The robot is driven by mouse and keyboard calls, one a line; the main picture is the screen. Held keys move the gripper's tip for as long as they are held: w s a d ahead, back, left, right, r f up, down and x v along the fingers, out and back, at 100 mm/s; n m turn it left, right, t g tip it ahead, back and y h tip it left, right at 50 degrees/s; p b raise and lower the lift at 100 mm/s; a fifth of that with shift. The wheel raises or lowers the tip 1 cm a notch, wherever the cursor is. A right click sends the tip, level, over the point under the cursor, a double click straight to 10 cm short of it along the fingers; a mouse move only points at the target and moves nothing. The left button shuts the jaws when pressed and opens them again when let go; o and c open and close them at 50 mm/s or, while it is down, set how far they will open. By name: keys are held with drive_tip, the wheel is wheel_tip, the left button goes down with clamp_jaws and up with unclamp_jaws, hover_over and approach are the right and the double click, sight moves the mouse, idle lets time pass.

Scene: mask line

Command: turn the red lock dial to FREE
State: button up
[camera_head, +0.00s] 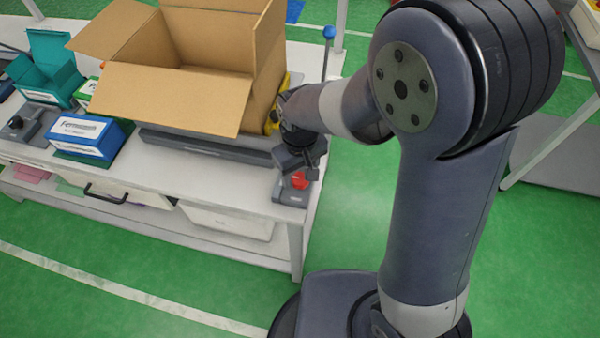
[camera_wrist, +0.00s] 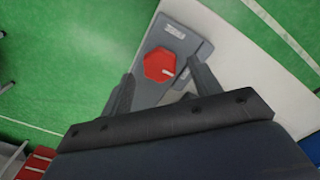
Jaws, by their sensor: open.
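The red lock dial (camera_head: 299,181) sits on a grey base plate (camera_head: 287,197) at the table's right front corner. In the wrist view the dial (camera_wrist: 159,65) is a red hexagon with a small pale mark on its lower right part. White labels lie on the base plate (camera_wrist: 193,41) beyond it; their words are too small to read. My gripper (camera_head: 298,172) is just above the dial in the head view. In the wrist view my gripper (camera_wrist: 155,88) is open, with a finger on each side below the dial. No contact with the dial shows.
An open cardboard box (camera_head: 172,98) stands on the white table (camera_head: 240,179), left of my arm. A blue and white box (camera_head: 90,136) and a teal box (camera_head: 45,72) are further left. A lever with a blue knob (camera_head: 328,33) rises behind. Green floor lies right of the table.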

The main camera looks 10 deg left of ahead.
drive_tip(key=shift+f, duration=0.9)
drive_tip(key=c, duration=1)
